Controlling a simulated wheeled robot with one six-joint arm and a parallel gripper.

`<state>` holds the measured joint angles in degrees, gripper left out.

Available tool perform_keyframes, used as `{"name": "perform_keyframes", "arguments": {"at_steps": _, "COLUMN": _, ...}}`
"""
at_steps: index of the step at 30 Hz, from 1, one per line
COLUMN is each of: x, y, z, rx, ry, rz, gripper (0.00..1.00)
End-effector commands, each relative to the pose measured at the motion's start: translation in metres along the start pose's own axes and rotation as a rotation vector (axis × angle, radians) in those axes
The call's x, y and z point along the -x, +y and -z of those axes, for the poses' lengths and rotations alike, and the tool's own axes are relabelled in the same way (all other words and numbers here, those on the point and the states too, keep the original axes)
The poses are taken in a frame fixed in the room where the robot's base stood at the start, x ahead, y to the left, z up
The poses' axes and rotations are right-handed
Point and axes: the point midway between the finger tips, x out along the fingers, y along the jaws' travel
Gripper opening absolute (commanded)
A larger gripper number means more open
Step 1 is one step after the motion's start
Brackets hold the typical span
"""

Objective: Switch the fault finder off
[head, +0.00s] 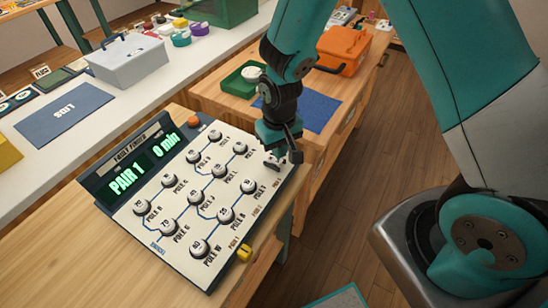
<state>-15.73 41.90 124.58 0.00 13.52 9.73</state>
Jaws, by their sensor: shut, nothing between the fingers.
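The fault finder (189,262) is a sloped white panel with a dark header on the wooden bench. Its lit green display (145,174) reads "PAIR 1" and "0 min". Several round white knobs labelled as poles, such as this one (200,249), are joined by blue lines. An orange-red button (193,122) sits at the header's upper right end. A yellow part (245,253) is at the panel's lower right edge. My gripper (283,163) is shut and empty, pointing down over the panel's upper right corner. It hides part of that corner; I cannot tell whether it touches.
A grey metal box (127,61), a blue "LOST" mat (63,116) and colored tubs lie on the white counter behind. A green tray (243,82), a blue mat (312,108) and an orange toolbox (343,48) are on another wooden bench. Open floor lies at right.

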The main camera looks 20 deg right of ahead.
Motion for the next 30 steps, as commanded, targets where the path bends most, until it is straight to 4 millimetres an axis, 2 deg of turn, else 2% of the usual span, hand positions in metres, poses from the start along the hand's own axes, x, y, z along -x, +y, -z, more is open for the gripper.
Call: {"name": "perform_keyframes", "arguments": {"at_steps": 30, "x": -0.0076, "y": 0.0000, "z": 0.0000, "rx": 0.000, "ry": 0.000, "rz": 0.000, "gripper": 0.00}}
